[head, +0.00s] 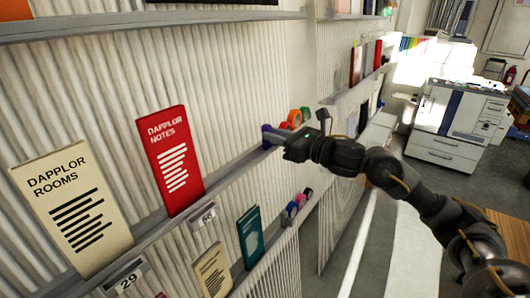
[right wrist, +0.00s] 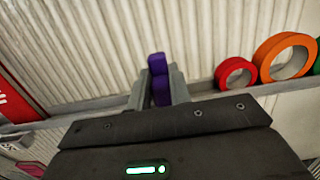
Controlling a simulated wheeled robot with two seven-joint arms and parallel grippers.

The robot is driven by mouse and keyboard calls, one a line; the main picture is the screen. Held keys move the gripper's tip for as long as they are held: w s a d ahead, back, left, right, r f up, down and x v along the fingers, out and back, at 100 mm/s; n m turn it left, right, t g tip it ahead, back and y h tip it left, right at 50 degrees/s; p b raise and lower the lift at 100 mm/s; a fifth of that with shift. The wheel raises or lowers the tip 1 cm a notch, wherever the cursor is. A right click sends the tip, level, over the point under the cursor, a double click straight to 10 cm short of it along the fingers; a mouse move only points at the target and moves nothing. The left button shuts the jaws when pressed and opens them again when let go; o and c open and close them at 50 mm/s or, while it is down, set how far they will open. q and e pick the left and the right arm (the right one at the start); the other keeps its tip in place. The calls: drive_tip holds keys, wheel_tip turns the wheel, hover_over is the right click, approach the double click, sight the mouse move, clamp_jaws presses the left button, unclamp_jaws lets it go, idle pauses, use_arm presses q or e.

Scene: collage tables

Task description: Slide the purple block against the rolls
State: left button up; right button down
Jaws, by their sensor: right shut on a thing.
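The purple block (head: 266,134) is at the shelf along the ribbed wall, left of the rolls. It also shows in the right wrist view (right wrist: 157,64), upright between the fingers. My right gripper (head: 276,139) is shut on it, with its fingers on either side; the block's lower part is partly hidden. The rolls stand in a row on the shelf: a red roll (right wrist: 235,73), an orange roll (right wrist: 286,58) and a green roll (right wrist: 297,70) partly behind the orange one. A gap shows between the right finger and the red roll. My left gripper is out of view.
A red book (head: 170,160) and a cream book (head: 72,207) stand on the same shelf to the left. A lower shelf holds a teal book (head: 250,237) and more rolls (head: 297,205). A printer (head: 455,120) stands at the far right. The shelf beside the red roll is clear.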

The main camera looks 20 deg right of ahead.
drive_tip(key=shift+w+d+f, duration=0.15)
drive_tip(key=shift+w+d, duration=0.2)
drive_tip(key=shift+d, duration=0.3)
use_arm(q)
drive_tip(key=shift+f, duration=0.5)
use_arm(e)
drive_tip(key=shift+w+d, duration=0.1)
drive_tip(key=shift+d, duration=0.05)
drive_tip(key=c, duration=1.3)
unclamp_jaws()
